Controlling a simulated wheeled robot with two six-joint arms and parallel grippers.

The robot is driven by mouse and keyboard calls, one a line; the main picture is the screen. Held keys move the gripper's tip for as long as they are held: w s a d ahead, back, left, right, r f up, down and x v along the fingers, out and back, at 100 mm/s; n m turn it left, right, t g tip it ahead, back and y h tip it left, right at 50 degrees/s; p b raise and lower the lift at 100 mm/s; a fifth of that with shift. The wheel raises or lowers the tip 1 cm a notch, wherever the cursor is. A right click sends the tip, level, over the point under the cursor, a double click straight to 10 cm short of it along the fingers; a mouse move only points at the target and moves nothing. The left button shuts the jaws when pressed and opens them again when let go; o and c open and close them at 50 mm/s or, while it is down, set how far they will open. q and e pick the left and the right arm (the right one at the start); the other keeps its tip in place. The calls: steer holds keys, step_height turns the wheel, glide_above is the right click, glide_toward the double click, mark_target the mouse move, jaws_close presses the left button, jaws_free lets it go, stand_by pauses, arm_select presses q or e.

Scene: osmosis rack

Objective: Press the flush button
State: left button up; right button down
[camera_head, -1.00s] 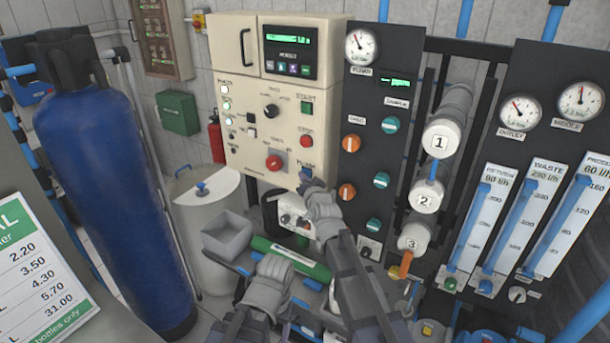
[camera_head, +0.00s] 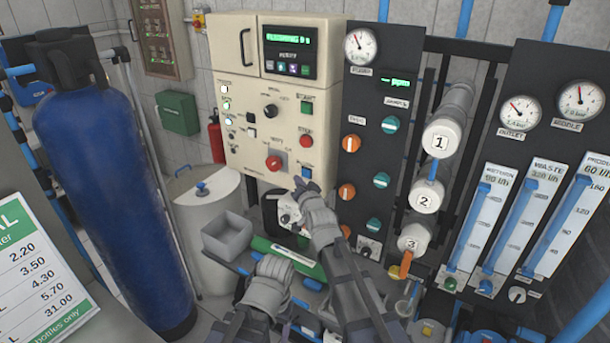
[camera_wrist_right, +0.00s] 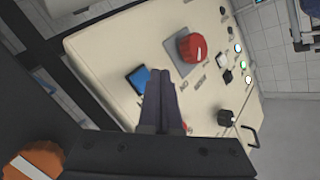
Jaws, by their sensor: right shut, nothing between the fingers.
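The flush button (camera_head: 306,172) is a small blue square at the lower right of the cream control panel (camera_head: 240,115). It also shows in the right wrist view (camera_wrist_right: 138,79), just left of my fingertips. My right gripper (camera_head: 300,185) is shut and empty, in front of the panel's lower edge, just below the button in the head view. Its shut fingers (camera_wrist_right: 163,73) appear apart from the button there. The panel display (camera_head: 289,38) is lit with green text that looks like "FLUSHING". My left arm's wrist shows at the bottom, with no fingers visible.
A red knob (camera_head: 274,162) sits left of the flush button, and a red stop button (camera_head: 306,141) above it. A dark valve panel (camera_head: 366,120) stands close on the right. A grey open bin (camera_head: 227,236) and a green tube (camera_head: 290,256) lie below.

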steer(key=s+a, duration=0.2)
steer(key=s, duration=0.1)
steer(key=shift+s+a, duration=0.15)
steer(key=shift+s, duration=0.1)
stand_by(0.5)
steer(key=s+d+f+n+g+h, duration=0.2)
steer(key=s+f+g, duration=0.2)
steer(key=s+f, duration=0.3)
steer(key=s+d+f+n+g+h, duration=0.1)
steer(key=s+f+g, duration=0.5)
steer(key=s, duration=0.7)
steer(key=s+d+f+n+g+h, duration=0.1)
steer(key=s+d+f+n+g, duration=0.2)
steer(key=s, duration=0.9)
step_height(320, 180, down, 3)
steer(key=n+g, duration=0.2)
steer(key=g, duration=0.1)
steer(key=shift+s+r+n, duration=0.15)
steer(key=shift+s+n, duration=0.2)
steer(key=shift+n, duration=0.05)
